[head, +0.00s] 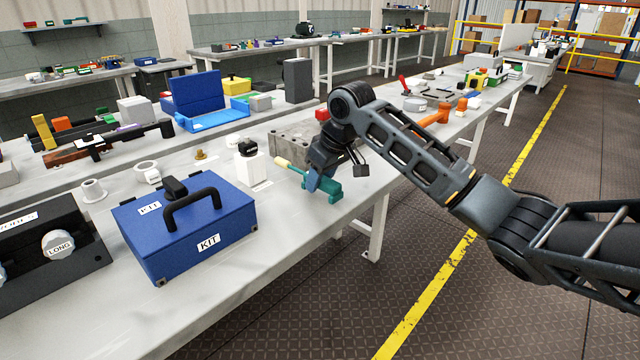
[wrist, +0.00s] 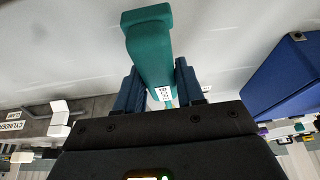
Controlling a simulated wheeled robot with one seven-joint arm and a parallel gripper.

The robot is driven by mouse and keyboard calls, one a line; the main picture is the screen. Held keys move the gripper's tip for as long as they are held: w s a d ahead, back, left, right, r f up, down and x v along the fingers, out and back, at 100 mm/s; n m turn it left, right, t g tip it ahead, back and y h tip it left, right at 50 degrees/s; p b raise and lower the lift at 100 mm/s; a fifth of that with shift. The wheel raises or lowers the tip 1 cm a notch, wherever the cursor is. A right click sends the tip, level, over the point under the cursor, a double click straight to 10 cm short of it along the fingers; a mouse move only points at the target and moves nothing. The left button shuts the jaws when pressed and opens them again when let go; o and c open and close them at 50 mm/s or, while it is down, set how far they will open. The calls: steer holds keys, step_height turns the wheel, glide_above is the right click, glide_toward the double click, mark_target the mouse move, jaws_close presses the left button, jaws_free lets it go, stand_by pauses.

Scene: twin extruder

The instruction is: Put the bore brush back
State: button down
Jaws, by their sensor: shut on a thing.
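My gripper (head: 322,180) is shut on a teal-handled tool that I take for the bore brush (head: 328,190). It is held near the front edge of the bench. A cream-coloured end (head: 284,163) points to the left and away. In the wrist view the teal handle (wrist: 150,50) lies between the two blue fingers (wrist: 155,92), with a small white label near the jaws. The bristles cannot be made out.
A blue box marked KIT (head: 190,235) with a black handle stands left of my gripper. Bare bench lies right of the box.

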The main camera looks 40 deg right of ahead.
steer(key=shift+f, duration=0.75)
steer(key=c, duration=0.7)
jaws_free()
steer(key=shift+f, duration=0.15)
steer(key=v, duration=1.2)
steer(key=shift+s, duration=0.1)
